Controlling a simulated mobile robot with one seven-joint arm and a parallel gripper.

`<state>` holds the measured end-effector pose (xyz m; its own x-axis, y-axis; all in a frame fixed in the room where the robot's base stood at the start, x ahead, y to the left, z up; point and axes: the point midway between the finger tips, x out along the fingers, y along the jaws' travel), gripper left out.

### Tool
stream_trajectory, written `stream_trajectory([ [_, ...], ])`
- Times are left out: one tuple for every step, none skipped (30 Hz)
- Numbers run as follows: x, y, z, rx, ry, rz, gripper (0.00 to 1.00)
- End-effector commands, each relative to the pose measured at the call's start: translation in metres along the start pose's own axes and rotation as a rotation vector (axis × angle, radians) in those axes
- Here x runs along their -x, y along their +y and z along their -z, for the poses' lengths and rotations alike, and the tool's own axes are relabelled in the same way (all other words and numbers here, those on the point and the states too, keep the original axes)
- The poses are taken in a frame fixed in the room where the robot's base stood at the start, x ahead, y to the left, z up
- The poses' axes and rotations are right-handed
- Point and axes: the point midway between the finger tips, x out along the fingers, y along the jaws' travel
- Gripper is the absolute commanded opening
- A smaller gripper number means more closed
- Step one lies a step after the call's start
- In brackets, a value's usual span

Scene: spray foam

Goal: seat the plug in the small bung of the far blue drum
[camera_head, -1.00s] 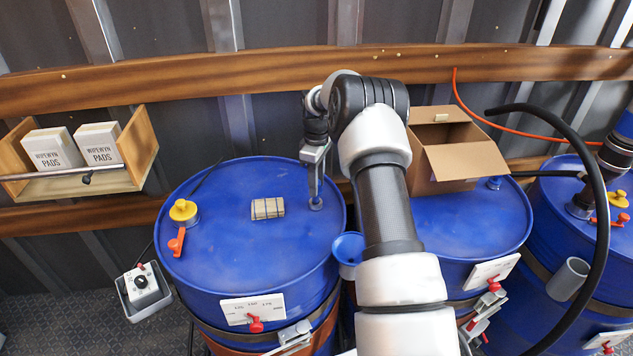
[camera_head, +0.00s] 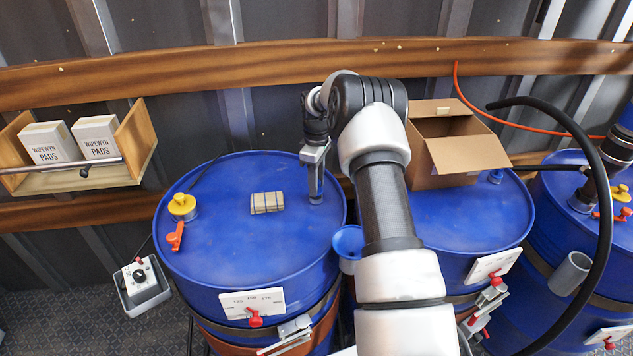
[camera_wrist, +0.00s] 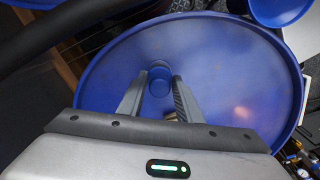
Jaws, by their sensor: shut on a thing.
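The blue drum (camera_head: 245,225) under my arm's end stands left of centre, its lid facing up. My gripper (camera_head: 316,196) points down at the right part of this lid, with its fingertips at or just above the surface. In the wrist view my gripper (camera_wrist: 160,88) is shut on a short blue round plug (camera_wrist: 159,84), held between the two fingers over the blue lid (camera_wrist: 225,75). The small bung opening is hidden under the plug and fingers, so I cannot tell how deep the plug sits.
A tan strapped block (camera_head: 266,203) lies on the lid, left of my gripper. A yellow cap (camera_head: 182,206) and orange lever (camera_head: 175,236) are at its left edge. A blue funnel (camera_head: 348,243) is beside the drum. A second blue drum (camera_head: 455,225) carries an open cardboard box (camera_head: 455,160).

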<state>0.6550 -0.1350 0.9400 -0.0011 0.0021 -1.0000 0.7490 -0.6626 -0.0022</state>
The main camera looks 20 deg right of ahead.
Motion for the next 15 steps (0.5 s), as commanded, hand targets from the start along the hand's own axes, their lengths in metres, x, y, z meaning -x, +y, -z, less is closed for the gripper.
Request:
stream_trajectory([
  [-0.002,0.000,0.000,0.000,0.000,0.000,0.10],
  [-0.003,0.000,0.000,0.000,0.000,0.000,0.10],
  [-0.004,0.000,0.000,0.000,0.000,0.000,0.10],
  [-0.005,0.000,0.000,0.000,0.000,0.000,0.10],
  [-0.005,0.000,0.000,0.000,0.000,0.000,0.10],
  [-0.006,0.000,0.000,0.000,0.000,0.000,0.10],
  [-0.007,0.000,0.000,0.000,0.000,0.000,0.10],
  [-0.008,0.000,0.000,0.000,0.000,0.000,0.10],
  [-0.009,0.000,0.000,0.000,0.000,0.000,0.10],
  [-0.010,0.000,0.000,0.000,0.000,0.000,0.10],
  [-0.011,0.000,0.000,0.000,0.000,0.000,0.10],
  [-0.011,0.000,0.000,0.000,0.000,0.000,0.10],
  [-0.012,0.000,0.000,0.000,0.000,0.000,0.10],
  [-0.013,0.000,0.000,0.000,0.000,0.000,0.10],
  [-0.014,0.000,0.000,0.000,0.000,0.000,0.10],
])
